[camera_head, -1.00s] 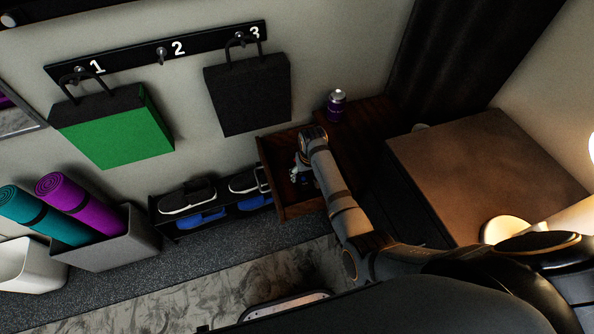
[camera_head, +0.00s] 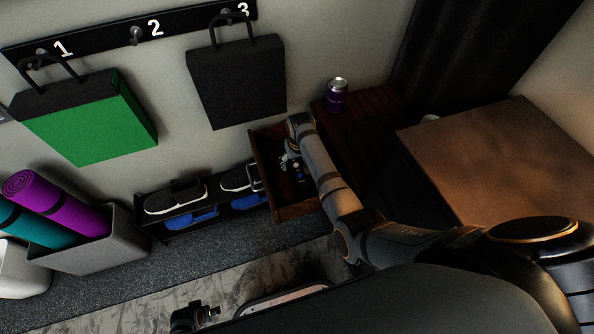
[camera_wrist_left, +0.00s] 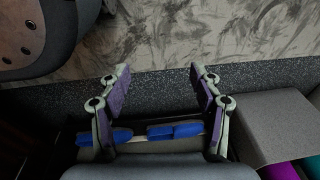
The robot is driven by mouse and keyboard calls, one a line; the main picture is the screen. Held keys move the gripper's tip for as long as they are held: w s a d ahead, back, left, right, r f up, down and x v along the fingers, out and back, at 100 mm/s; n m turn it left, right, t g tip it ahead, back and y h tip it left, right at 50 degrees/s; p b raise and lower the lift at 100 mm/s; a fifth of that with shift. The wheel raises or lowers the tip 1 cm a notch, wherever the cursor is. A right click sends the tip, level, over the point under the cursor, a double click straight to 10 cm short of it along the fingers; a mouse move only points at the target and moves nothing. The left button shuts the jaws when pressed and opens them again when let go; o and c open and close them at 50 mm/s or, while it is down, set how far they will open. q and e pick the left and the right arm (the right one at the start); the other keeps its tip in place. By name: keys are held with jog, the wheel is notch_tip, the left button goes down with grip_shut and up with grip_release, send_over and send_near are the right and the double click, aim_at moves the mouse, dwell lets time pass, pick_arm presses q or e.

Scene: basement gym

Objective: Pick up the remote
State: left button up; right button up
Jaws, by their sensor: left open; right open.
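No remote can be made out in either view. My right arm reaches over the open dark wooden drawer (camera_head: 296,211) in the head view. Its gripper (camera_head: 291,163) points down into the drawer, is open, and is partly hidden by the wrist. Small light and blue bits show beside the fingers, too small and dark to name. My left gripper (camera_wrist_left: 158,78) is open and empty in the left wrist view, over the floor near the shoe rack. Part of it also shows at the bottom of the head view (camera_head: 196,316).
A brown table (camera_head: 500,160) is at right. A shoe rack (camera_head: 165,236) and a grey bin (camera_head: 100,255) with rolled mats stand left of the drawer. Green (camera_head: 95,125) and black (camera_head: 238,85) bags hang above.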

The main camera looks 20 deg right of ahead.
aim_at(297, 169)
jog(key=f, duration=0.1)
jog(key=f+b, duration=0.1)
jog(key=f, duration=0.1)
jog(key=w+f+b, duration=0.1)
jog(key=shift+d+f, duration=0.25)
jog(key=shift+f, duration=0.1)
pick_arm(q)
jog(key=w+d+r, duration=0.1)
jog(key=w+r, duration=0.3)
jog(key=r, duration=0.1)
jog(key=shift+d+r, duration=0.15)
jog(key=shift+d, duration=0.25)
pick_arm(e)
jog(key=c, duration=1.4)
jog(key=shift+o, duration=0.2)
pick_arm(q)
jog(key=s+a+f+p, duration=0.2)
jog(key=s+f+p, duration=0.1)
jog(key=s+f, duration=0.2)
jog(key=shift+s+f+p, duration=0.3)
jog(key=shift+s+f, duration=0.1)
jog(key=shift+f, duration=0.2)
pick_arm(e)
notch_tip(297, 169, up, 10)
